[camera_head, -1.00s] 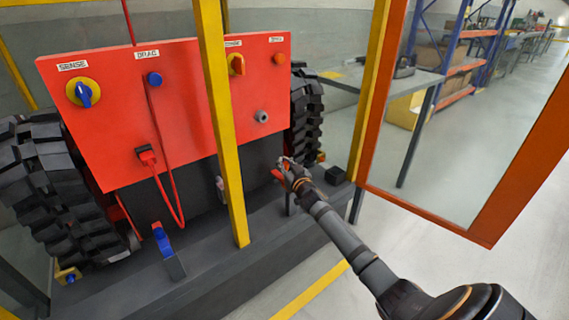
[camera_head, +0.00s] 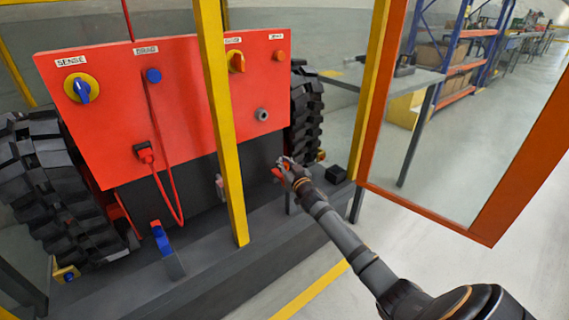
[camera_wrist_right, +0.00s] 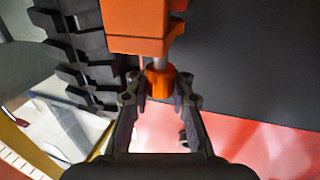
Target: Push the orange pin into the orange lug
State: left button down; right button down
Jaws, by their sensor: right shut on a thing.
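My right gripper (camera_wrist_right: 160,98) is shut on an orange piece (camera_wrist_right: 159,80), which I take to be the orange pin's head; it sits between the fingertips. Just beyond it in the wrist view is a larger orange block (camera_wrist_right: 138,22), apparently the orange lug. I cannot tell how far the pin is in the lug. In the head view my right gripper (camera_head: 287,167) is beside the dark lower body of the red-fronted carrier, with a bit of orange (camera_head: 277,173) at its tips. My left gripper is not in view.
A yellow post (camera_head: 226,130) stands left of the right gripper. Behind is the red panel (camera_head: 190,105) with knobs and a hanging red cable (camera_head: 164,195). A blue piece on a grey stand (camera_head: 175,265) is lower left. An orange-framed glass panel (camera_head: 470,110) is right.

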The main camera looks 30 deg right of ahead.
jog(key=shift+f+b, duration=1)
jog(key=shift+f, duration=0.05)
jog(key=shift+f+b, duration=0.45)
jog(key=shift+b, duration=0.15)
dwell(0.8)
jog(key=c, duration=1.1)
grip_release()
jog(key=s+a, duration=0.2)
jog(key=s, duration=0.9)
jog(key=shift+s, duration=0.4)
jog(key=shift+a, duration=0.1)
